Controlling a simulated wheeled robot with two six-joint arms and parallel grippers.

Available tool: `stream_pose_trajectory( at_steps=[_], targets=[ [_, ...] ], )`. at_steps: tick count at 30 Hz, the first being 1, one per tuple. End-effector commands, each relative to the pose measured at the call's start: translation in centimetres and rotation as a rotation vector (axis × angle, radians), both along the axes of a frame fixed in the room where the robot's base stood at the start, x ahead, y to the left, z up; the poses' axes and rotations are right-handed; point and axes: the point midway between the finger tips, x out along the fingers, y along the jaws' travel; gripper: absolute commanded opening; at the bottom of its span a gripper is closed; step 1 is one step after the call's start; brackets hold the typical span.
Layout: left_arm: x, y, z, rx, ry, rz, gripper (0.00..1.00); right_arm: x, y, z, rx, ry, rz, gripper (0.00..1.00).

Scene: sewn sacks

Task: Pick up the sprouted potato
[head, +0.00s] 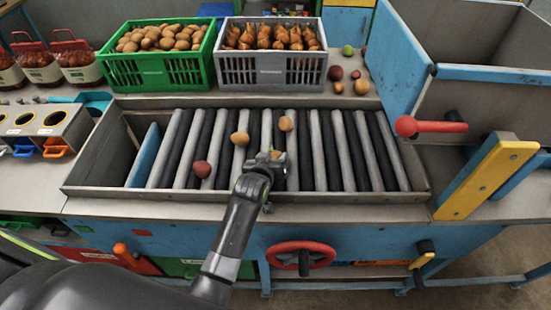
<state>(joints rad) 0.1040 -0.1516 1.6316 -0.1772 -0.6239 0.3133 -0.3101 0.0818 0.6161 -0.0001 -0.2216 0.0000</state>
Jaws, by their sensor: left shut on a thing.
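My left gripper (268,163) reaches in from the lower left over the roller table (330,150). It is shut on a tan potato (278,154) with a green bit showing at its top, which looks like the sprouted potato. The jaws and wrist hide much of it, and I cannot tell whether it still touches the rollers. Two plain tan potatoes lie nearby on the rollers, one to the left (240,138) and one farther back (286,123). A red potato (202,169) lies farther left. My right gripper is not in view.
Behind the rollers stand a green crate (160,70) of potatoes and a grey crate (271,70) of brownish produce. Several loose pieces lie right of the grey crate. A blue-sided metal hopper (480,95) with a red handle (430,126) stands at right. The right-hand rollers are clear.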

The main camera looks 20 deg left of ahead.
Motion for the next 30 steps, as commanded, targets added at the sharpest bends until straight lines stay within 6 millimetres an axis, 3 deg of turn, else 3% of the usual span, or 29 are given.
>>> stream_pose_trajectory(
  at_steps=[11,17,24,30],
  targets=[
    [-0.1,0.0,0.1,0.001,0.003,0.001,0.20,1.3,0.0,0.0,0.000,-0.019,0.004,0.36],
    [0.0,0.0,2.7,-0.002,-0.002,0.001,0.20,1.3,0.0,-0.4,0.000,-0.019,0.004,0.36],
    [0.0,0.0,7.4,-0.001,-0.003,0.000,0.20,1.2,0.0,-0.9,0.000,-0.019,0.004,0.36],
    [0.0,0.0,9.5,0.000,-0.001,0.000,0.20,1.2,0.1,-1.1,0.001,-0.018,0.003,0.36]
  ],
)
